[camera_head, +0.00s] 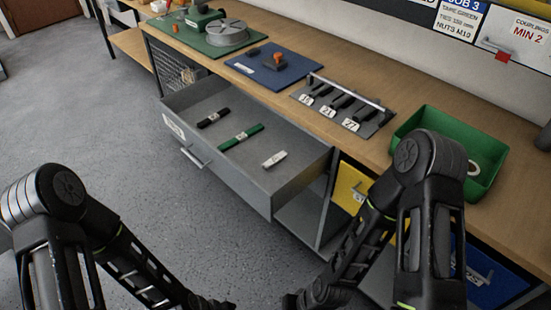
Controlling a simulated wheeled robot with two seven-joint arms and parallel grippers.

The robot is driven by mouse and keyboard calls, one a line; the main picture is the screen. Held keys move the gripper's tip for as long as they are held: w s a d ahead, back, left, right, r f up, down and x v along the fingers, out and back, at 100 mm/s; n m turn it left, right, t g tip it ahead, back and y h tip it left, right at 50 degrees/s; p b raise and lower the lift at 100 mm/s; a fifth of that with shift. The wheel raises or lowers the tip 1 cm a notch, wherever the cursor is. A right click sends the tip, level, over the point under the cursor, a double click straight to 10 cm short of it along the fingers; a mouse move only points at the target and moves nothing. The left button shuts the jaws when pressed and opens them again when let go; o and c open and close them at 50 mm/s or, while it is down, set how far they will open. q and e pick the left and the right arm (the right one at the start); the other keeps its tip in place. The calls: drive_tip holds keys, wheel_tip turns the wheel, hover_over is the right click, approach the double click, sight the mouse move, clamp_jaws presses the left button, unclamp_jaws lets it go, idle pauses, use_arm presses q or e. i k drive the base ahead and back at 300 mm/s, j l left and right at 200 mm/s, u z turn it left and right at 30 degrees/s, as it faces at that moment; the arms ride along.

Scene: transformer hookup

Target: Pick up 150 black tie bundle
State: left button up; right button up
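A black tie bundle (213,118) with a small pale label lies in the open grey drawer (285,189), towards its far left part. The print on its label is too small to read. A green tie bundle (240,137) and a white tie bundle (274,160) lie in the same drawer, apart from it and nearer the right end. My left arm comes in at the lower left and my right arm at the lower right. Both forearms run down to the bottom edge, short of the drawer. Both grippers are cut off below the picture.
The drawer juts out from under the wooden bench (350,70). On the bench are a green bin (404,127), a rack with numbered tags (345,105), a blue mat (293,77) and a green mat (192,38). The grey floor (90,110) left of the drawer is clear.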

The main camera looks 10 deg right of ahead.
sight(211, 119)
drive_tip(key=z, duration=0.9)
drive_tip(key=j+z, duration=0.9)
drive_tip(key=k+j+z, duration=0.1)
drive_tip(key=j+z, duration=0.35)
drive_tip(key=k+j+z, duration=0.15)
drive_tip(key=j+z, duration=0.3)
drive_tip(key=k+j+z, duration=0.1)
drive_tip(key=k+j, duration=0.25)
drive_tip(key=j, duration=0.3)
drive_tip(key=k+j+z, duration=0.1)
drive_tip(key=k+j, duration=0.3)
drive_tip(key=j, duration=0.2)
drive_tip(key=k+j+z, duration=0.1)
drive_tip(key=k+j, duration=0.35)
drive_tip(key=j, duration=0.15)
